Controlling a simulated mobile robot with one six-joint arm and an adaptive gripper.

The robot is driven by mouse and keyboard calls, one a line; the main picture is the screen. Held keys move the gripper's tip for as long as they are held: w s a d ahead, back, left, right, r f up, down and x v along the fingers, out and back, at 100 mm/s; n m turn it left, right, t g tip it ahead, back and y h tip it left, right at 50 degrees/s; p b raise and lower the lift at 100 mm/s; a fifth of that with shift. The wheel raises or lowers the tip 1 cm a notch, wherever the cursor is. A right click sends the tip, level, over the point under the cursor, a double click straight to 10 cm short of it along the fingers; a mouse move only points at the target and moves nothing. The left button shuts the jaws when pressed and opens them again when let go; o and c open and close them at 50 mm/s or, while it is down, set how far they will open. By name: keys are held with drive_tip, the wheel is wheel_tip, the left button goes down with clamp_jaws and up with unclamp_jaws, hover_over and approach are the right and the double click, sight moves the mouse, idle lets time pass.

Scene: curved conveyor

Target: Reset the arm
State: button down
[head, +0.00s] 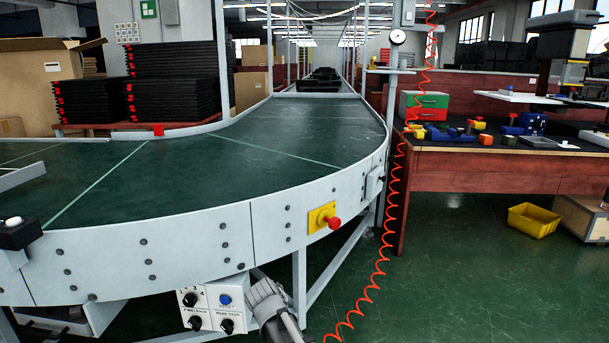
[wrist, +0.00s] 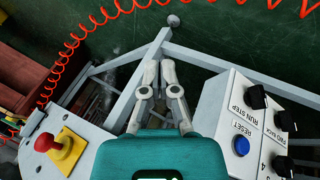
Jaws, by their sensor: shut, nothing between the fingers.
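My gripper (head: 262,290) is at the bottom middle of the head view, just right of a white control box (head: 210,318) under the conveyor's front side. In the wrist view its fingers (wrist: 160,68) are together and empty, pointing toward the frame leg and floor. The control box also shows at the right of the wrist view (wrist: 215,110), with a blue RESET button (wrist: 241,146) and several black knobs. The blue button (head: 225,299) faces out in the head view. The fingers look apart from it.
The curved green conveyor (head: 250,150) has a red stop button on a yellow plate (head: 323,217). A coiled red hose (head: 384,255) hangs right of the conveyor. A workbench (head: 440,170) and a yellow bin (head: 533,219) stand at the right. Green floor between them is clear.

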drive_tip(key=s+d+r+m+g+y+p, duration=0.2)
drive_tip(key=s+d+r+m+p, duration=0.15)
drive_tip(key=s+d, duration=0.55)
drive_tip(key=s+d+r+m+g+y+p, duration=0.1)
drive_tip(key=s+d+r+m+g+p, duration=0.25)
drive_tip(key=d, duration=0.95)
wheel_tip(320, 180, up, 37)
drive_tip(key=n+p, duration=0.1)
drive_tip(key=p, duration=3.7)
drive_tip(key=shift+s+f+n+t, duration=0.2)
drive_tip(key=shift+s+n+t, duration=0.2)
drive_tip(key=shift+s+t, duration=0.05)
